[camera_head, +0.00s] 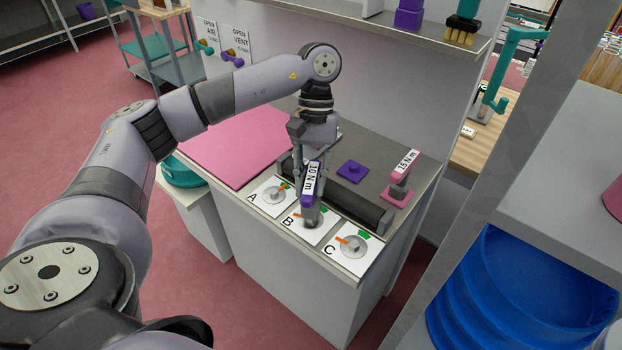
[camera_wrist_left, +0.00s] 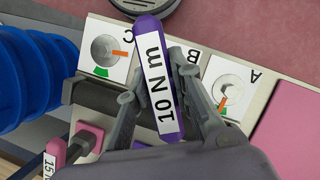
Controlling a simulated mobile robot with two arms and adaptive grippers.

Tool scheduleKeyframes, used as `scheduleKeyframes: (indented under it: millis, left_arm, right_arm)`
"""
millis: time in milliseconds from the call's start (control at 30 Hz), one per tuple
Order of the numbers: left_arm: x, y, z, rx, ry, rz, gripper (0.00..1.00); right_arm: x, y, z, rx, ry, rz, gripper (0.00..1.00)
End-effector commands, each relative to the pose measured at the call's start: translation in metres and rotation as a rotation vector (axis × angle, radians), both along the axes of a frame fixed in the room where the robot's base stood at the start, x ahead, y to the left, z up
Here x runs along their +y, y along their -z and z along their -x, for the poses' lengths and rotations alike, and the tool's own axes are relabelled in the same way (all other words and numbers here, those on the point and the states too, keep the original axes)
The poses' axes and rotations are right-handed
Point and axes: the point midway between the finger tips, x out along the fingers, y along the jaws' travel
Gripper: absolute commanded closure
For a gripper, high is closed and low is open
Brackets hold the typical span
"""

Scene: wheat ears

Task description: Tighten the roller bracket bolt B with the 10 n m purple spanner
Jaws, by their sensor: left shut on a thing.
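My left gripper (camera_head: 312,172) is shut on the purple spanner (camera_head: 310,198), whose white label reads 10 N m. It holds the spanner roughly upright with its lower end at bolt B's white plate (camera_head: 322,238). The spanner covers most of bolt B, and I cannot tell if its end is seated on the bolt. An orange and a green bit show around it. In the left wrist view the spanner (camera_wrist_left: 155,80) lies between the two fingers, between plates C (camera_wrist_left: 88,58) and A (camera_wrist_left: 238,78). My right gripper is not in view.
Bolt C's (camera_head: 353,246) orange pointer is apart from its green mark; bolt A's (camera_head: 275,196) is close to its green. A dark roller (camera_head: 350,202) runs behind the plates. A pink 15 N m spanner (camera_head: 402,178) stands right, beside an empty purple holder (camera_head: 352,170). A pink mat (camera_head: 232,150) lies left.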

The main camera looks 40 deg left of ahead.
Motion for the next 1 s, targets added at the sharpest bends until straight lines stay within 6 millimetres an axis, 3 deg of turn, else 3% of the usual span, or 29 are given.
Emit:
scheduleKeyframes:
  millis: [1000]
  left_arm:
    - [-0.0006,-0.0011,0.0001,-0.001,0.001,0.001,1.0]
  right_arm:
    - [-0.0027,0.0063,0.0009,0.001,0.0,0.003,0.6]
